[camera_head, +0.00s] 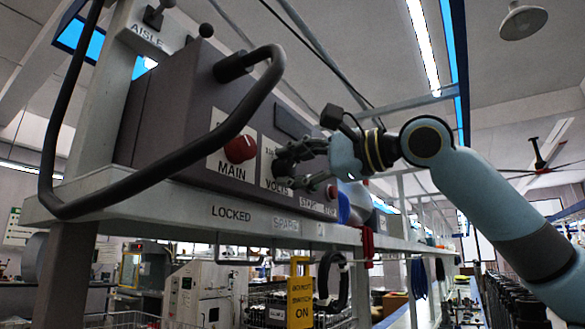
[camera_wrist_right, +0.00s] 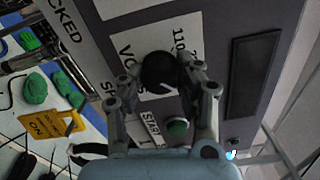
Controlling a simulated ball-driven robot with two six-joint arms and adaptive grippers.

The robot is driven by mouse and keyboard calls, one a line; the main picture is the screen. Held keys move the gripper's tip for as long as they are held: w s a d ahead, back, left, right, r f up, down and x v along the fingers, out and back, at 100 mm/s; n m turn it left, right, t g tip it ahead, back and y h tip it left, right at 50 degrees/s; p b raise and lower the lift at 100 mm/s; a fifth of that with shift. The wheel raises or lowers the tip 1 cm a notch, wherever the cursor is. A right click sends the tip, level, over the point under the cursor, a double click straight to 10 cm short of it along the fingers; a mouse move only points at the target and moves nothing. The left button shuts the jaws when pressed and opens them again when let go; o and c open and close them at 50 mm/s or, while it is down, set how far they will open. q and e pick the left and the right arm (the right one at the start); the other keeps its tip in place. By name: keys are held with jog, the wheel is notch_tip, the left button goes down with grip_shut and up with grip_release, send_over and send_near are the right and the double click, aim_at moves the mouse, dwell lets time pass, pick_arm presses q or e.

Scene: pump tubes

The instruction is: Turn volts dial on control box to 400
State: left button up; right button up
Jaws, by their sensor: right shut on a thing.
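The grey control box (camera_head: 165,120) stands on a white shelf in the head view. My right gripper (camera_head: 284,160) reaches its front panel from the right. In the right wrist view the black round volts dial (camera_wrist_right: 160,72) sits between the two fingers of my right gripper (camera_wrist_right: 160,78), which is shut on it. The white volts label (camera_wrist_right: 128,48) lies around the dial, with a partly covered number starting with 11. The dial's pointer and the 400 mark cannot be made out. My left gripper is not in view.
A red main knob (camera_head: 240,149) is left of my right gripper. A green start button (camera_wrist_right: 178,128) is close to it, and a red button (camera_head: 331,192) is further right. A thick black cable (camera_head: 170,180) loops before the box. A yellow tag (camera_head: 300,297) hangs below the shelf.

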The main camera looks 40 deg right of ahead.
dwell(0.3)
jog(key=o, duration=1.1)
jog(key=shift+d, duration=0.1)
jog(key=shift+o, duration=0.2)
jog(key=shift+r, duration=0.1)
